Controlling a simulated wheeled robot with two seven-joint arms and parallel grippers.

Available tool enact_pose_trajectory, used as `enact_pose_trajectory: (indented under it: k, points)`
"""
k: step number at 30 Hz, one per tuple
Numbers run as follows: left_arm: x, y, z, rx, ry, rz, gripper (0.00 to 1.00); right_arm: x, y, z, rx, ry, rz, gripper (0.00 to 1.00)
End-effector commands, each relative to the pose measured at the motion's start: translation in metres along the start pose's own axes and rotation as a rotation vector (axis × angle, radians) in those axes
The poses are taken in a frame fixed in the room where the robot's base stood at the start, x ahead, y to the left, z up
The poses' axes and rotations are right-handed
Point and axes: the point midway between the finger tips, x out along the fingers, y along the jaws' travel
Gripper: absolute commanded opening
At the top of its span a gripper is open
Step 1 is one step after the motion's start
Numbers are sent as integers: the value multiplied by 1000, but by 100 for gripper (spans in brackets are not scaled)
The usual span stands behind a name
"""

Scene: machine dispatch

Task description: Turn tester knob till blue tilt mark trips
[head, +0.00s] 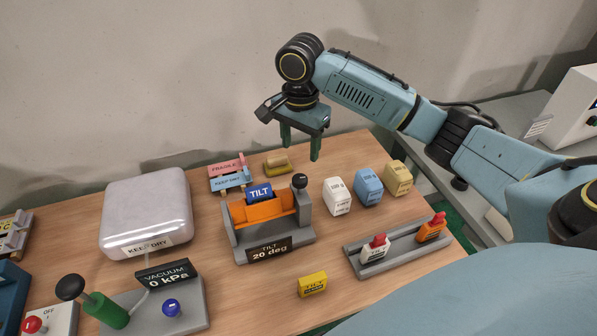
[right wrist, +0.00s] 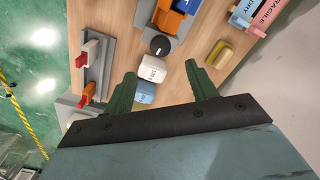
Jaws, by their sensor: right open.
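The tilt tester (head: 307,235) is a grey stand holding an orange cradle (head: 262,213), with a blue TILT mark (head: 259,192) above it. Its front plate (head: 268,249) reads TILT 20 deg. In the right wrist view, the knob lies beyond the open fingertips (right wrist: 160,70). My left gripper is not in view.
White (head: 337,196), blue (head: 368,186) and yellow (head: 397,178) blocks stand right of the tester. A yellow block (head: 312,285) is in front. The vacuum unit (head: 190,300) and a pale case (head: 147,212) are left.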

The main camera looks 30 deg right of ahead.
Motion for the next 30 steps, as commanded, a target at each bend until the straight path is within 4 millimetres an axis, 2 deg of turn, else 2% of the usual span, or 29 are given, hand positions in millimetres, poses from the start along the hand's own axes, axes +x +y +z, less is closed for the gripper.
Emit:
enact_pose_trajectory:
  k: [3, 9, 15, 19, 27, 30]
  points:
    - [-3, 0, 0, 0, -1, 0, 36, 27, 1, 0, 1, -1, 5, 57]
    - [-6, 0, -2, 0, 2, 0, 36, 68, 1, 0, 0, 0, 4, 57]
    - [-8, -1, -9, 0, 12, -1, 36, 93, 0, 0, 0, -1, 0, 57]
    - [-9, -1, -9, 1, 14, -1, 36, 100, 0, 0, -1, 0, 0, 57]
    - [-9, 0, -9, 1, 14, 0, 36, 101, 0, 0, -2, 0, -1, 57]
    - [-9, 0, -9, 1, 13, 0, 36, 101, 0, 0, -2, 0, -1, 45]
